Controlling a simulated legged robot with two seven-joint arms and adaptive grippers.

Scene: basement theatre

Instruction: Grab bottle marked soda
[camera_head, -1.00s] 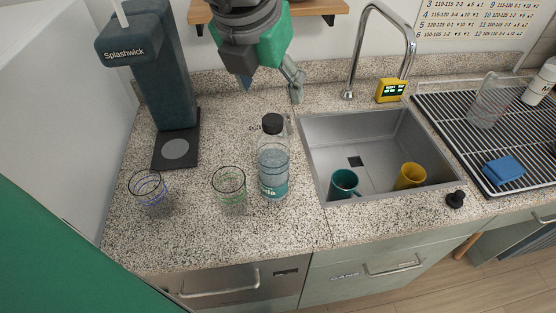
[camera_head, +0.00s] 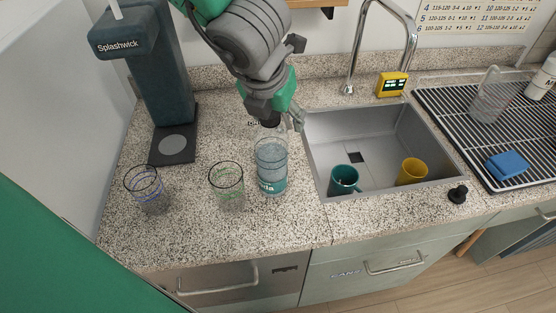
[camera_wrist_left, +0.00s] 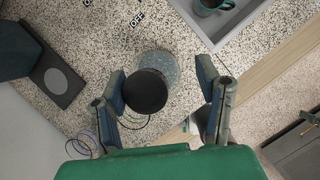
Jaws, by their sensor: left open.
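A clear bottle (camera_head: 271,163) with a black cap and a teal label stands upright on the speckled counter, left of the sink. The label is only partly readable. My left gripper (camera_head: 272,118) is open at the top of the bottle, from behind and above. In the left wrist view, the black cap (camera_wrist_left: 146,92) lies between the fingers of the left gripper (camera_wrist_left: 168,92), closer to the left finger. My right gripper is not in view.
A green-rimmed glass (camera_head: 228,186) stands just left of the bottle, and a blue-rimmed glass (camera_head: 147,188) farther left. The Splashwick dispenser (camera_head: 143,70) stands behind them. The sink (camera_head: 318,150) holds a teal mug (camera_head: 343,181) and a yellow cup (camera_head: 411,172).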

